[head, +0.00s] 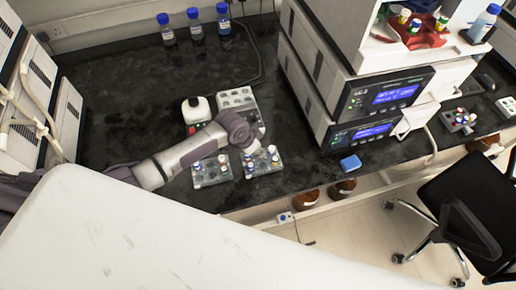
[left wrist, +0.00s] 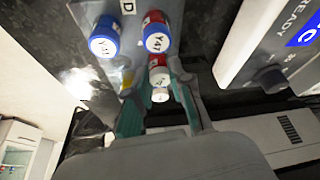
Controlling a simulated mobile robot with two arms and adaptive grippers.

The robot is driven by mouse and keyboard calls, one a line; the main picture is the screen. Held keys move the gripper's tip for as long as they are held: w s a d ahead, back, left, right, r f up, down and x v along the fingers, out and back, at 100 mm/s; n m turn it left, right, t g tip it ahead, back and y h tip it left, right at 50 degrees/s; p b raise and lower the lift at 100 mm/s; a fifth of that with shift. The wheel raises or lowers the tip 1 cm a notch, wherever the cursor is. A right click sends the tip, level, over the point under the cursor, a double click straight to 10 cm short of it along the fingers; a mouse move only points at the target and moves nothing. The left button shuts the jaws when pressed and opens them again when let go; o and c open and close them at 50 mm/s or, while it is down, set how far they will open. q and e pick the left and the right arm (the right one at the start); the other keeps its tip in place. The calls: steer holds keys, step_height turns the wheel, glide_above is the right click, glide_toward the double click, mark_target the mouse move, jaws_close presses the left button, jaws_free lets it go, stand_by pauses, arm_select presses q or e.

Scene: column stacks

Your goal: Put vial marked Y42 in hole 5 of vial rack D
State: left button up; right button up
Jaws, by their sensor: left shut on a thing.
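My left gripper (head: 250,152) is over the right-hand clear rack (head: 268,168) on the black bench. In the left wrist view, my left gripper (left wrist: 152,78) is shut on a small vial (left wrist: 159,78) with red and white parts; its mark cannot be read. Beyond it is the rack edge with a "D" label (left wrist: 128,7). A blue-capped vial (left wrist: 104,38) and another blue-capped vial (left wrist: 157,36) stand there, with Y marks too small to read surely. Whether the held vial is in a hole is hidden. My right gripper is not in view.
A second clear rack (head: 212,172) with vials stands just left. Stacked instruments (head: 375,100) stand at the right.

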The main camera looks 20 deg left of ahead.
arm_select(q)
steer(key=o, duration=1.2)
steer(key=shift+r, duration=0.1)
steer(key=shift+r+p, duration=3)
steer(key=shift+p, duration=0.05)
steer(key=shift+f, duration=0.1)
